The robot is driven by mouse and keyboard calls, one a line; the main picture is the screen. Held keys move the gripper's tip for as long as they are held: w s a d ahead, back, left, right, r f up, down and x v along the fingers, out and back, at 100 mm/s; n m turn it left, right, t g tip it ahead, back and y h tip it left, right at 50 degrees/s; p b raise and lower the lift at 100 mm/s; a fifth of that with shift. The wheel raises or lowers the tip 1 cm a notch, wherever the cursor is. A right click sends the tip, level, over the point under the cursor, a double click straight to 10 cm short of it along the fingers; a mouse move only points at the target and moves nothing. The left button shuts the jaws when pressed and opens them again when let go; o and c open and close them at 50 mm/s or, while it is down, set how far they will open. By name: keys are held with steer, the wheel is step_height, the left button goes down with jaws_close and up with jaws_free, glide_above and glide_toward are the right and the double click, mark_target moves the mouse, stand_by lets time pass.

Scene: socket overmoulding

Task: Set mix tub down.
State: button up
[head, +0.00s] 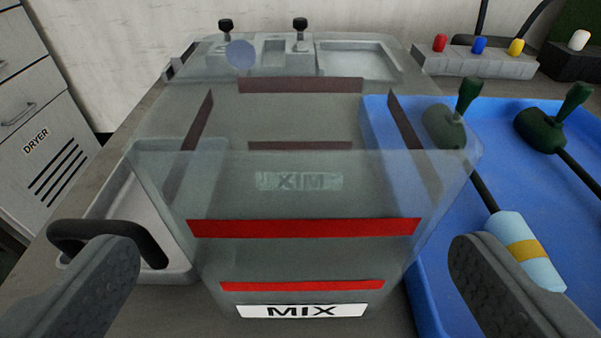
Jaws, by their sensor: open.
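The mix tub (310,185) is a clear, see-through box with red stripes and a white "MIX" label low on its near wall. It stands upright on the grey bench in the middle of the head view, and it looks empty. My gripper (295,280) is open, with one dark finger at the lower left and one at the lower right. The fingers are wide apart on either side of the tub's near wall, with visible gaps to it. Whether the tub's underside rests fully on the bench is hidden.
A blue tray (455,250) with green-handled tools (515,250) lies close at the right. A grey tray (110,200) with a black handle (110,235) is at the left. Behind are a grey fixture (360,60) and a block with coloured knobs (480,62). A dryer cabinet (40,140) stands far left.

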steer(key=shift+r+x, duration=0.1)
steer(key=shift+x, duration=1.4)
steer(key=shift+r+x, duration=0.15)
steer(key=shift+x, duration=1.35)
steer(key=shift+w+d, duration=0.1)
steer(key=shift+d, duration=0.05)
steer(key=shift+c, duration=0.2)
steer(key=c, duration=0.9)
